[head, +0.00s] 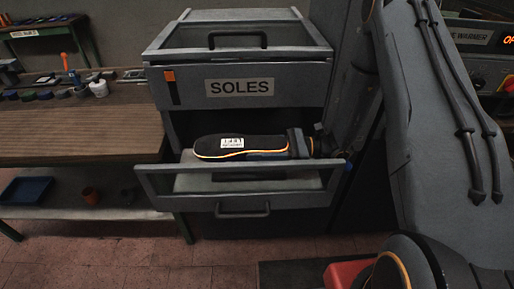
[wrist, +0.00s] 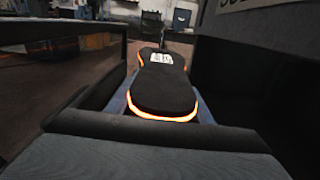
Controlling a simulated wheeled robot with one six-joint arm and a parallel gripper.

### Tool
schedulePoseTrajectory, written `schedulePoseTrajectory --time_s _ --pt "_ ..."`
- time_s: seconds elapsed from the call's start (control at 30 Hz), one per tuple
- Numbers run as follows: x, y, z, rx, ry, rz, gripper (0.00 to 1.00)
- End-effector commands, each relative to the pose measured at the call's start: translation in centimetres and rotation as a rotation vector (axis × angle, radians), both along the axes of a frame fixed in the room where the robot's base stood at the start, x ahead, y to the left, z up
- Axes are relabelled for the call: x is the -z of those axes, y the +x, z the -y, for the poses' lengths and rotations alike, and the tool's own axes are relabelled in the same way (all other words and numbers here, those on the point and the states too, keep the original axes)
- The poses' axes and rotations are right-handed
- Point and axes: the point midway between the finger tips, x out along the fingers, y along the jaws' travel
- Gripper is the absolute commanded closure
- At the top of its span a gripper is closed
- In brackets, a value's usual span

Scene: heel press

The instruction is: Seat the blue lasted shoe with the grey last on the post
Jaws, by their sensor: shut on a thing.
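I cannot make out a blue lasted shoe with a grey last, or a post, in either view. A long black sole (head: 240,145) with an orange edge and a white label lies flat, label up, over the open lower drawer in the head view. My gripper (head: 297,145) is at the sole's right end and shut on it. In the wrist view the sole (wrist: 165,88) points away from me, with its orange-rimmed near end close to the camera. Blue-grey strips show along both its sides. What lies under the sole is hidden.
The lower drawer (head: 245,204) is pulled out below the upper drawer marked SOLES (head: 240,87). A wooden bench (head: 75,125) with small pots stands at left. A blue tray (head: 27,190) and an orange-brown pot (head: 91,195) sit on its shelf.

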Motion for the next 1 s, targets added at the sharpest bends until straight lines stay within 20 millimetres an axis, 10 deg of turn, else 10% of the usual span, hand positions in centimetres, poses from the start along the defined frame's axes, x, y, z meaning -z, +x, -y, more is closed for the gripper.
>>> schedulePoseTrajectory --time_s 0.07,0.1,0.23,0.57,1.0 --pt "0.1 0.0 0.0 0.0 0.001 0.001 0.98" --pt "0.1 0.0 0.0 0.0 0.001 0.001 0.52" --pt "0.1 0.0 0.0 0.0 0.0 0.001 0.31" --pt "0.2 0.0 0.3 0.001 -0.002 0.0 0.31" --pt "0.2 -0.1 6.6 0.003 0.0 0.001 0.31"
